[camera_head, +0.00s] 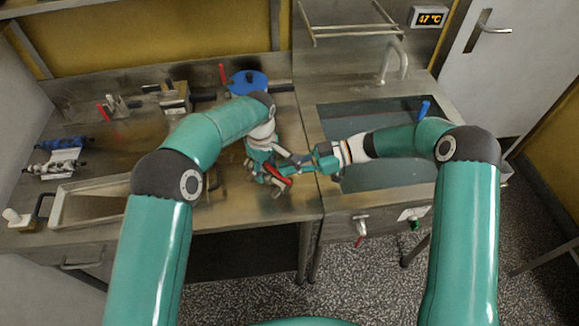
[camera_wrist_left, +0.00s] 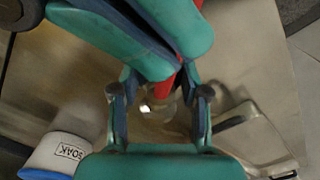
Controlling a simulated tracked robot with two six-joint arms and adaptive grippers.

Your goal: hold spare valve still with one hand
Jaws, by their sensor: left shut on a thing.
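The spare valve shows a red lever (camera_head: 278,177) in the head view, between my two grippers over the bench's front edge. In the left wrist view its red lever (camera_wrist_left: 168,86) rises above a shiny metal body (camera_wrist_left: 158,108), partly hidden. My left gripper (camera_head: 265,172) is shut on the valve; its fingers (camera_wrist_left: 160,98) stand on both sides of the body. My right gripper (camera_head: 297,164) reaches in from the right. Its teal fingers (camera_wrist_left: 150,40) lie close together at the red lever and hide part of it; whether they grip it is unclear.
A blue round lid (camera_head: 247,82) and a red-handled fitting (camera_head: 105,112) stand at the back. The sink (camera_head: 375,175) is right. A white SOAK-marked item (camera_wrist_left: 62,153) is near my left wrist.

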